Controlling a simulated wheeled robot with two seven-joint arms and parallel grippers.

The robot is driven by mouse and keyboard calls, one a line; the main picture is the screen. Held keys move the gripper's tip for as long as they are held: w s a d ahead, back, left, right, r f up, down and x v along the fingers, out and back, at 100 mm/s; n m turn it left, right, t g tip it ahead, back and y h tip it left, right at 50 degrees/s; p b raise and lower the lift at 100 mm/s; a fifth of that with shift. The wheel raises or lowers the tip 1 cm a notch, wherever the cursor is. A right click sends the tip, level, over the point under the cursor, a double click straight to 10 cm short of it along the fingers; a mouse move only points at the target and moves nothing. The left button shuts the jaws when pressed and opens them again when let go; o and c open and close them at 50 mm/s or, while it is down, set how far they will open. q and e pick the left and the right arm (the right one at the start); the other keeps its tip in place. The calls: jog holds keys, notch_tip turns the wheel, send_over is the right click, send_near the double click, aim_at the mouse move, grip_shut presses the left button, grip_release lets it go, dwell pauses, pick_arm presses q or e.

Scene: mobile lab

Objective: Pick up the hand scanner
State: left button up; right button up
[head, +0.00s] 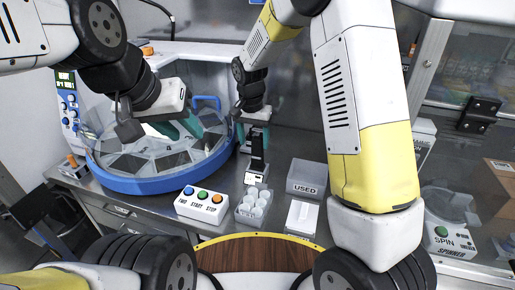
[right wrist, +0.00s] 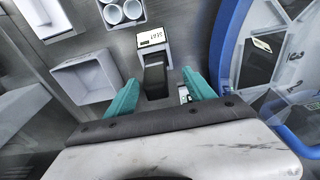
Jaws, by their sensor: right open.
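The hand scanner is a black upright body (head: 257,152) on a small stand on the bench, right of the round blue-rimmed machine. In the right wrist view its dark top (right wrist: 155,76) lies between my right gripper's teal fingers (right wrist: 158,92). The right gripper (head: 253,127) is open above the scanner in the head view, with a finger on each side and visible gaps. The stand's label plate (right wrist: 152,38) shows just beyond it. My left gripper (head: 178,129) hangs over the machine, away from the scanner; its finger opening is unclear.
The blue-rimmed machine (head: 143,184) stands close on the left. A button box (head: 203,204), a rack of white cups (head: 253,206), a grey USED bin (head: 306,178) and a white box (head: 302,217) stand around the scanner. A spinner (head: 447,236) is far right.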

aim_at(258, 154)
jog(key=f, duration=0.2)
jog(key=w+d+f, duration=0.1)
jog(key=f, duration=0.4)
jog(key=shift+w+d+f, duration=0.15)
jog(key=shift+w, duration=0.05)
grip_shut()
